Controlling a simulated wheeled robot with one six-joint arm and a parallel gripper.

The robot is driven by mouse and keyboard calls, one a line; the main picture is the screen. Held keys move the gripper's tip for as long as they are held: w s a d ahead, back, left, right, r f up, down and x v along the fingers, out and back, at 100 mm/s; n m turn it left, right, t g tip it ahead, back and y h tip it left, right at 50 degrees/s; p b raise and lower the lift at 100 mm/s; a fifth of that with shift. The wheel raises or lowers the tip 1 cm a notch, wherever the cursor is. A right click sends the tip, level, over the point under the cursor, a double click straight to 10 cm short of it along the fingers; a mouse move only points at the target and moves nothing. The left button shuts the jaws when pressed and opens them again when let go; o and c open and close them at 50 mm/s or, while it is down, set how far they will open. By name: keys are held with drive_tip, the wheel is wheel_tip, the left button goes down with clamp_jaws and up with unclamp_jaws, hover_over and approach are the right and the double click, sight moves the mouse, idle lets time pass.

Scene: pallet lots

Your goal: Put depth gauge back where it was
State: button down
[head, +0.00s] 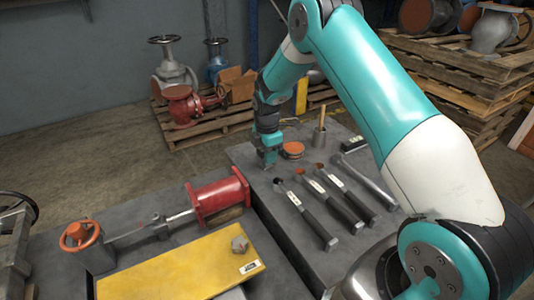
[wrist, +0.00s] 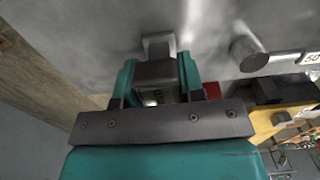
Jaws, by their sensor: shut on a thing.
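My gripper (head: 267,150) is low over the far left part of the grey bench top (head: 243,153). In the wrist view its teal fingers (wrist: 156,82) are shut on a dark block with a pale metal end, which looks like the depth gauge (wrist: 155,70). The metal end is close to the grey surface; I cannot tell whether it touches. In the head view the held piece is small and mostly hidden by the gripper.
Several dark-handled tools (head: 318,217) lie right of the gripper. A copper-coloured round stack (head: 293,149), a metal cup (head: 320,137) and a dark block (head: 353,144) stand behind them. A red cylinder (head: 218,197) and yellow plate (head: 178,275) are on the nearer left bench.

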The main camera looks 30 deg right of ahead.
drive_tip(key=c, duration=0.7)
unclamp_jaws()
drive_tip(key=shift+f, duration=0.1)
drive_tip(key=shift+c, duration=0.2)
wheel_tip(320, 180, up, 12)
drive_tip(key=shift+f, duration=0.1)
drive_tip(key=s+a+r+m+y, duration=0.1)
drive_tip(key=s+a+r+m, duration=0.2)
drive_tip(key=s+a+r, duration=0.6)
drive_tip(key=s+a+r+m+y, duration=0.2)
drive_tip(key=s+a+r+m, duration=0.2)
drive_tip(key=s+a, duration=0.5)
drive_tip(key=s+a+m+y, duration=0.1)
drive_tip(key=s+m, duration=0.3)
drive_tip(key=s, duration=1.2)
drive_tip(key=shift+s+a+r, duration=0.3)
drive_tip(key=shift+a+r, duration=0.05)
drive_tip(key=shift+r, duration=0.1)
